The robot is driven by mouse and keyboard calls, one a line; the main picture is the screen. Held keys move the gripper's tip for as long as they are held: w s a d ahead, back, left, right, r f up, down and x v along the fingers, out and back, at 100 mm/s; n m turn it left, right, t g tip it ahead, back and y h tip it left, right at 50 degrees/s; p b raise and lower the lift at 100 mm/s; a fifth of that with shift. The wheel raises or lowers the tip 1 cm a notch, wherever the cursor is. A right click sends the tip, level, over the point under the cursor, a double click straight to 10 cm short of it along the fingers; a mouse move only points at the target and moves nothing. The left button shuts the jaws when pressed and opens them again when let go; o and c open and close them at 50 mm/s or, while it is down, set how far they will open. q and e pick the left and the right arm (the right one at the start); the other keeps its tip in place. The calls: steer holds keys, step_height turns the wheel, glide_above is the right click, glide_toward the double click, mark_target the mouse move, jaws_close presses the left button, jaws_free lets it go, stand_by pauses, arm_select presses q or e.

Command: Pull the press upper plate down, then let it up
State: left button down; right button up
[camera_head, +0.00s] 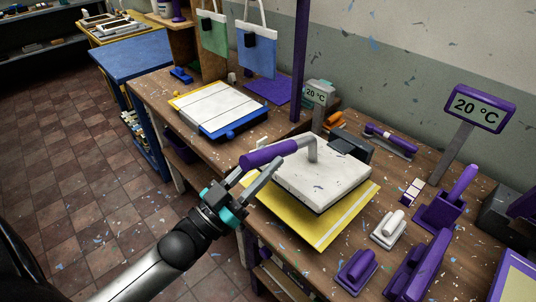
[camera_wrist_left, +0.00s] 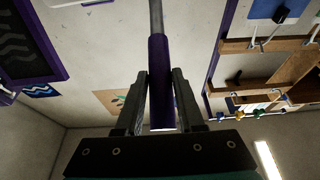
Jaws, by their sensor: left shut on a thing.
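The press upper plate (camera_head: 318,178) is a white slab with a dark underside, lying low and nearly level over a yellow board (camera_head: 345,222) on the wooden table. Whether it touches the board is hidden. A bent grey rod rises from the plate to a purple handle (camera_head: 268,154) pointing left. My left gripper (camera_head: 260,171) is shut on this handle. In the left wrist view, the purple handle (camera_wrist_left: 160,80) stands between the two dark fingers. My right gripper is not in view.
A second press (camera_head: 218,107) with a white top and blue edge sits farther back. Purple hand tools (camera_head: 420,262) and a small white press (camera_head: 388,230) stand to the right. Temperature signs (camera_head: 478,107) and a purple post (camera_head: 299,60) rise nearby. The tiled floor at left is open.

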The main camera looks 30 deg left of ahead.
arm_select(q)
step_height(320, 180, down, 6)
steer(key=s+b, duration=0.2)
steer(key=b, duration=0.1)
steer(key=shift+s+a+f, duration=0.25)
steer(key=shift+s+a, duration=0.05)
steer(key=shift+a, duration=0.15)
steer(key=shift+r, duration=0.45)
stand_by(1.7)
